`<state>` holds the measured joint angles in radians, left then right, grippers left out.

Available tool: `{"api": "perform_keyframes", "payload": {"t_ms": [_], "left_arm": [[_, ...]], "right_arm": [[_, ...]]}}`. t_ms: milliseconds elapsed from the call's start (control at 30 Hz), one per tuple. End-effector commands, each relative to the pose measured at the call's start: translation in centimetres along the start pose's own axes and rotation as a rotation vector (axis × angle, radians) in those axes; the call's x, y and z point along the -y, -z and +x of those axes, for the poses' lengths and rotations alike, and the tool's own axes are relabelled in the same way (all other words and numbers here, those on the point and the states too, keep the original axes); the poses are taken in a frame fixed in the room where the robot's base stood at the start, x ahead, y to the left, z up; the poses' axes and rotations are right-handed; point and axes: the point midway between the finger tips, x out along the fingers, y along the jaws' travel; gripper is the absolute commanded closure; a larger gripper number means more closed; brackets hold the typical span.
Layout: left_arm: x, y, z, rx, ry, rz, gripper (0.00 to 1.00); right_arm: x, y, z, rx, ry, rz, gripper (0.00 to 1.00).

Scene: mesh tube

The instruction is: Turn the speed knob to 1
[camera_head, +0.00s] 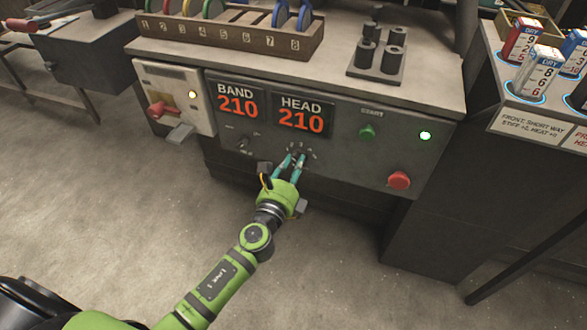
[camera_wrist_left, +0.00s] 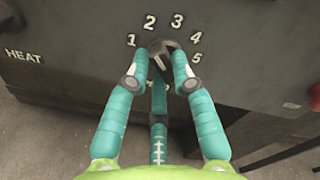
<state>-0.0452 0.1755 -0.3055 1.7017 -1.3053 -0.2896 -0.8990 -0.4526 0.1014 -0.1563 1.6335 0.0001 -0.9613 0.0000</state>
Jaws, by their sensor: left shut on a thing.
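The speed knob (camera_wrist_left: 159,47) is a small dark knob with a pale line on it, set in the dark front panel under an arc of white numerals 1 to 5. In the left wrist view its pale line slants from upper left to lower right; I cannot tell which end is the pointer. My left gripper (camera_head: 295,160) has its teal fingers closed around the knob, and they show in the left wrist view (camera_wrist_left: 160,66) at its left, right and below. In the head view the fingers mostly hide the knob. My right gripper is not in view.
Above the knob are the BAND display (camera_head: 237,102) and HEAD display (camera_head: 302,117), both reading 210. A smaller HEAT knob (camera_head: 243,142) is to the left. A green START button (camera_head: 367,132) and red button (camera_head: 399,180) are to the right. The floor in front is clear.

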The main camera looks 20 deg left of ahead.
Motion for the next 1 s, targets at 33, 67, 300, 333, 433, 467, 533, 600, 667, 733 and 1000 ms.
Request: {"api": "perform_keyframes", "payload": {"t_ms": [33,67,300,333,433,467,533,600,667,733,1000], "left_arm": [[-0.1,0.2,0.0,0.0,-0.001,-0.046,1.0],[-0.1,0.2,0.0,0.001,-0.001,-0.075,1.0],[-0.1,0.3,0.0,0.001,-0.001,-0.294,1.0],[-0.1,0.2,0.0,0.001,-0.001,-0.318,1.0],[0.0,0.3,0.0,0.0,0.0,-0.395,1.0],[0.0,0.3,0.0,0.0,0.0,-0.418,1.0],[0.0,0.3,0.0,0.0,0.0,-0.462,1.0],[0.0,0.3,0.0,0.001,-0.001,-0.502,1.0],[0.0,0.3,0.0,0.001,-0.001,-0.531,1.0],[0.0,0.3,0.0,0.0,-0.001,-0.56,1.0],[0.1,0.3,0.0,-0.001,0.0,-0.619,1.0]], "right_arm": [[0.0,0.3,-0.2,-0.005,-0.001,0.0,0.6],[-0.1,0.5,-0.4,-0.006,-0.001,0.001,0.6],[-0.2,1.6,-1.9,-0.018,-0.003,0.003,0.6],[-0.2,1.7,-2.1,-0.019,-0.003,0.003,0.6],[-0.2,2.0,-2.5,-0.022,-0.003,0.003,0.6],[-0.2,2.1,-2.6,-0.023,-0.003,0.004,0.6],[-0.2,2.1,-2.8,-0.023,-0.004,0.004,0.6],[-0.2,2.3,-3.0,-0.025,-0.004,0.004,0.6],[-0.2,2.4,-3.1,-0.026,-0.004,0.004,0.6],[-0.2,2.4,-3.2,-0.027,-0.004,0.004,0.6],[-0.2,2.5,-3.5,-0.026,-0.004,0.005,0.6]]}}
